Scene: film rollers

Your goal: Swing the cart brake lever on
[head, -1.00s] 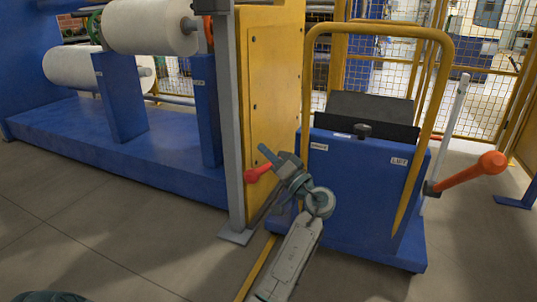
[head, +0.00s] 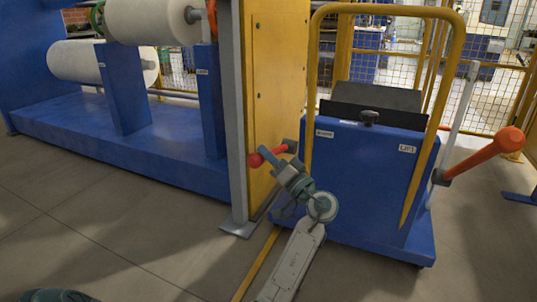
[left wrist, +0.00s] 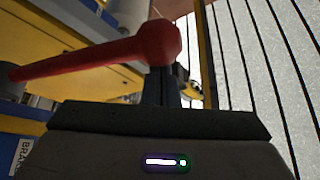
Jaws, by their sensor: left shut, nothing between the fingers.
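The cart (head: 365,185) is blue with a yellow hoop handle and stands right of centre in the head view. Its brake lever (head: 268,156) is red with a round knob and points left from a dark pivot at the cart's left side, by the BRAKE label (head: 324,134). My left gripper (head: 279,165) is shut and empty, its tips just below the lever in the picture. In the left wrist view, the red lever (left wrist: 95,56) crosses beyond the dark shut fingers (left wrist: 160,88), knob at right. Contact cannot be told. My right gripper is out of view.
An orange lever (head: 485,152) sticks out at the cart's right, near the LIFT label (head: 407,149). A yellow panel with a grey post (head: 237,120) stands close left of my left gripper. The blue roller stand (head: 120,140) is further left. The floor in front is clear.

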